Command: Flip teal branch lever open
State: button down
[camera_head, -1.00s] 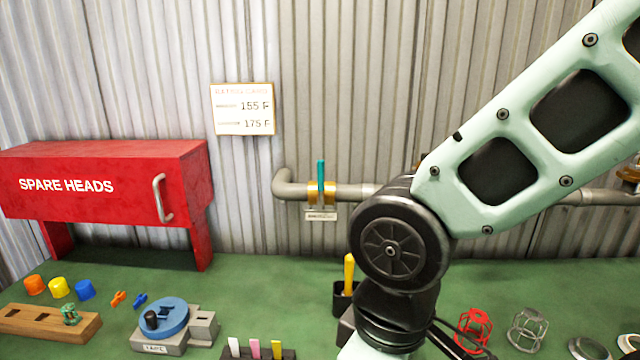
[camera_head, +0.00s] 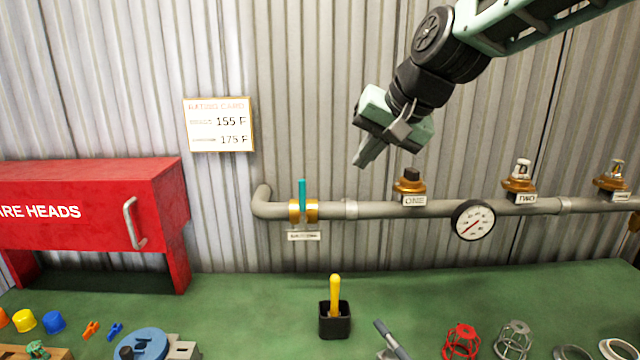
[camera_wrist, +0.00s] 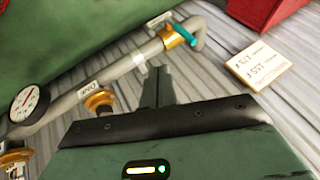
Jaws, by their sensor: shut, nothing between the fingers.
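The teal branch lever (camera_head: 302,200) stands upright, across the grey pipe, on a brass valve body (camera_head: 311,211) near the pipe's left elbow. It also shows in the wrist view (camera_wrist: 186,35), beyond my fingers and a little to the right. My gripper (camera_head: 362,163) is up and to the right of the lever, in front of the corrugated wall. Its fingers are shut and empty and point down and left. In the wrist view the closed fingers (camera_wrist: 158,88) are clear of the lever and pipe.
The grey pipe (camera_head: 380,210) carries brass fittings labelled ONE (camera_head: 410,188) and TWO (camera_head: 519,187), and a gauge (camera_head: 473,220). A red SPARE HEADS cabinet (camera_head: 80,210) stands left. A black holder (camera_head: 334,322) and red cage (camera_head: 462,342) sit on the green bench.

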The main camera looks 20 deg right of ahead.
jog(key=shift+f, duration=0.15)
jog(key=p, duration=0.3)
send_near(303, 202)
jog(key=w+d+f, duration=0.1)
jog(key=w+f, duration=0.2)
jog(key=f, duration=0.1)
jog(key=shift+w+a+f, duration=0.25)
jog(key=shift+w+a, duration=0.15)
jog(key=shift+r+p, duration=0.15)
jog(key=shift+p, duration=0.35)
